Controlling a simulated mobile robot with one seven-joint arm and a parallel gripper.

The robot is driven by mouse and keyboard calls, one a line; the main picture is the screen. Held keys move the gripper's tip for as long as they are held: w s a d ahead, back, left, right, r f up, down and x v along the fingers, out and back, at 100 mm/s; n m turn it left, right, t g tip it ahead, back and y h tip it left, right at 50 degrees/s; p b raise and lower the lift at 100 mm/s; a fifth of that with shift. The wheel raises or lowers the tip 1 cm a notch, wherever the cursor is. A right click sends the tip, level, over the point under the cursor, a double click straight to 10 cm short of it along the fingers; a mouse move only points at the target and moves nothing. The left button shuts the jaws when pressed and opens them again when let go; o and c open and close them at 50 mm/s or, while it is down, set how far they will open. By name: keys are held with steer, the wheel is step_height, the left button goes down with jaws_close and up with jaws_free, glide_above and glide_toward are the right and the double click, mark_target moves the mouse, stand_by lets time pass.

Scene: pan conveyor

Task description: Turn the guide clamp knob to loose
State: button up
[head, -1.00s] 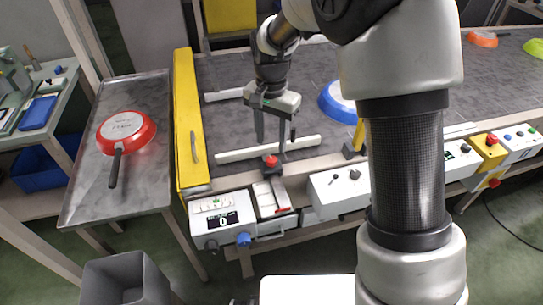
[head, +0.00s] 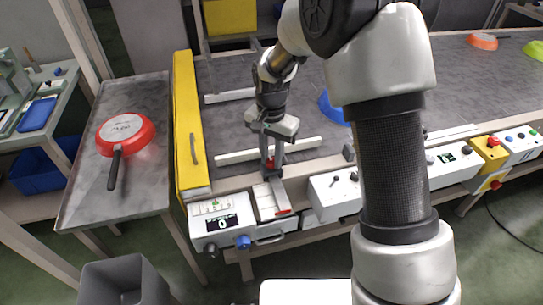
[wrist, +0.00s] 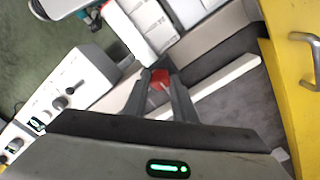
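The guide clamp knob (wrist: 160,78) is red and sits on a small dark mount at the near edge of the conveyor, by the near end of a white guide rail. In the head view the knob (head: 270,163) is partly hidden by my fingers. My gripper (head: 271,162) points down over it. In the wrist view my gripper (wrist: 160,82) has one finger on each side of the knob, with red showing between the tips. The fingers appear shut on it. The knob's setting cannot be read.
White guide rails (head: 300,145) lie on the dark belt. A yellow guard (head: 187,120) stands left of my gripper. Control boxes (head: 222,220) line the front edge. A blue pan (head: 330,108) is partly behind my arm; a red pan (head: 140,138) lies on the left table.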

steer(key=shift+n, duration=0.3)
steer(key=n+p, duration=0.1)
steer(key=n, duration=0.3)
steer(key=shift+r, duration=0.1)
steer(key=n, duration=0.5)
steer(key=shift+p, duration=0.4)
steer(key=n+p, duration=0.1)
steer(key=n, duration=0.3)
steer(key=n+p, duration=0.1)
steer(key=n, duration=0.4)
steer(key=shift+n, duration=0.3)
steer(key=o, duration=1)
steer(key=shift+o, duration=0.2)
